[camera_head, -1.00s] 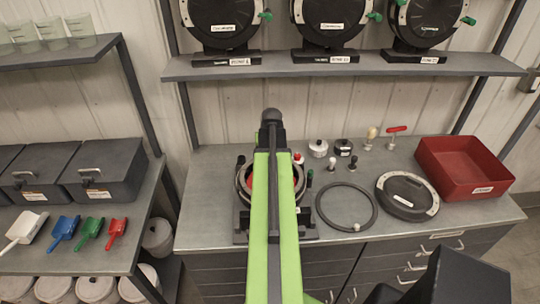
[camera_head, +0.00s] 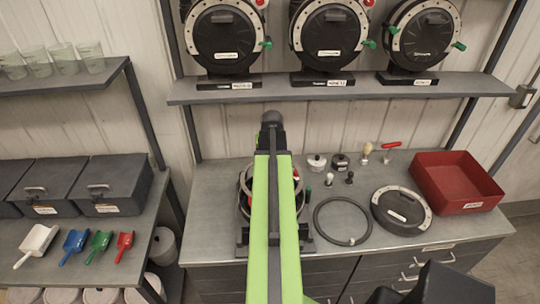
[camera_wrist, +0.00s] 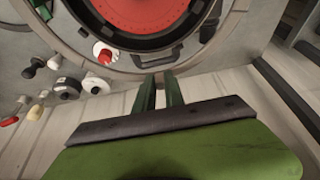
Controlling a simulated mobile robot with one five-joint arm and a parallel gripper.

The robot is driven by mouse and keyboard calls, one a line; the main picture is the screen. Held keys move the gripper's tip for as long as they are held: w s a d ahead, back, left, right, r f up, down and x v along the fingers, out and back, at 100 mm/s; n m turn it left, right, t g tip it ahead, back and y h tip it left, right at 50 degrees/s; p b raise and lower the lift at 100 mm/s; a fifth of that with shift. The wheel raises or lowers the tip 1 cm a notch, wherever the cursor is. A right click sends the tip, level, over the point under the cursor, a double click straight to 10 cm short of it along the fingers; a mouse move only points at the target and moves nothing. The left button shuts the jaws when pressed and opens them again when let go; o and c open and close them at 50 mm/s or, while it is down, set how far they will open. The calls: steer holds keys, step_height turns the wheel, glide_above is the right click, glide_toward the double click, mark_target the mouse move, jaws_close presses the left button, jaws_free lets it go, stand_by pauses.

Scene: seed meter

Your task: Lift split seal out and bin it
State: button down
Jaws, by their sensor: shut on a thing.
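The opened seed meter (camera_head: 243,195) stands on the bench, mostly hidden behind my green arm in the head view. In the wrist view its red disc (camera_wrist: 150,12) shows with a black ring, which I take for the split seal (camera_wrist: 130,43), around it. My gripper (camera_wrist: 160,88) is shut at the near edge of that ring, beside a small dark loop. The fingertips' exact hold and any split are not clear. A second dark ring (camera_head: 342,221) lies flat on the bench, right of the meter. A red open bin (camera_head: 455,182) stands at the right end.
A round black cover (camera_head: 401,209) lies between the loose ring and the bin. Small knobs and stamps (camera_head: 329,180) stand behind the loose ring. Closed meters (camera_head: 330,40) line the shelf above. Scoops (camera_head: 75,245) and dark boxes (camera_head: 115,185) are at left.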

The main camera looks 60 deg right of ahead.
step_height(320, 180, up, 6)
steer(key=p, duration=0.5)
steer(key=shift+f, duration=0.15)
stand_by(0.4)
